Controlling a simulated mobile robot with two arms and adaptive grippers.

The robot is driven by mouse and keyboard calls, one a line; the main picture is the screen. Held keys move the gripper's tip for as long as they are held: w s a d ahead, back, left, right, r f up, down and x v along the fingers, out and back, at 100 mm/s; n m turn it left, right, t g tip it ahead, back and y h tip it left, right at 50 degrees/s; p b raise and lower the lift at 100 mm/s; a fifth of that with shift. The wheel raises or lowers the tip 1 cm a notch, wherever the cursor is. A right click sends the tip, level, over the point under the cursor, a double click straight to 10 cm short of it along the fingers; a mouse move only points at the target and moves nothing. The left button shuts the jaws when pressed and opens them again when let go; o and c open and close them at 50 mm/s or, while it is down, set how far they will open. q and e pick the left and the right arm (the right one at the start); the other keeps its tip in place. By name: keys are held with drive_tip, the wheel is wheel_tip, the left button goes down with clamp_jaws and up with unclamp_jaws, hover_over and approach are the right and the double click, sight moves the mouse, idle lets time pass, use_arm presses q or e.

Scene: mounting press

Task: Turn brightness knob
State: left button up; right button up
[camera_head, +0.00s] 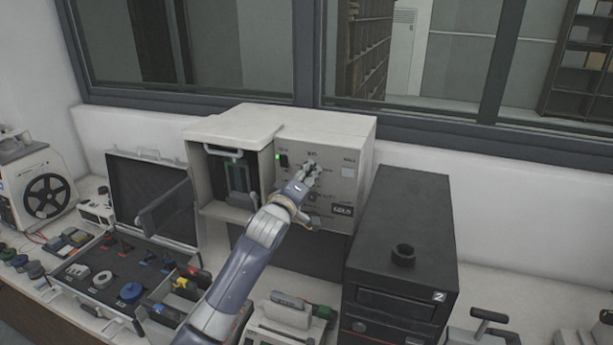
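The mounting press is a beige box (341,142) on the bench, with a control panel on its front right side. The panel carries a small green light (277,156), a black switch (284,162) and several labels too small to read. My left gripper (312,172) is at the upper middle of this panel, its fingertips at a small dark knob that they mostly cover. I cannot tell whether the fingers are closed on the knob. Another small dark knob (312,197) shows lower on the panel, partly beside my wrist. My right gripper is not in view.
A black machine (401,220) marked 2 stands close on the right. An open case (150,200) with several coloured parts lies to the left, near a white machine with a black wheel (47,196). A window wall is behind. My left forearm crosses the front.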

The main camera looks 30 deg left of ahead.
use_arm(q)
drive_tip(key=shift+c, duration=1.1)
drive_tip(key=m, duration=0.3)
drive_tip(key=shift+m, duration=0.4)
drive_tip(key=m, duration=0.4)
drive_tip(key=shift+m, duration=0.3)
drive_tip(key=m, duration=1.2)
drive_tip(key=shift+m, duration=0.3)
drive_tip(key=m, duration=0.3)
drive_tip(key=shift+m, duration=0.4)
drive_tip(key=m, duration=0.3)
drive_tip(key=shift+r+m, duration=0.1)
drive_tip(key=shift+m, duration=2)
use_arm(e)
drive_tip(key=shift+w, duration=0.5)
use_arm(q)
drive_tip(key=shift+a, duration=0.1)
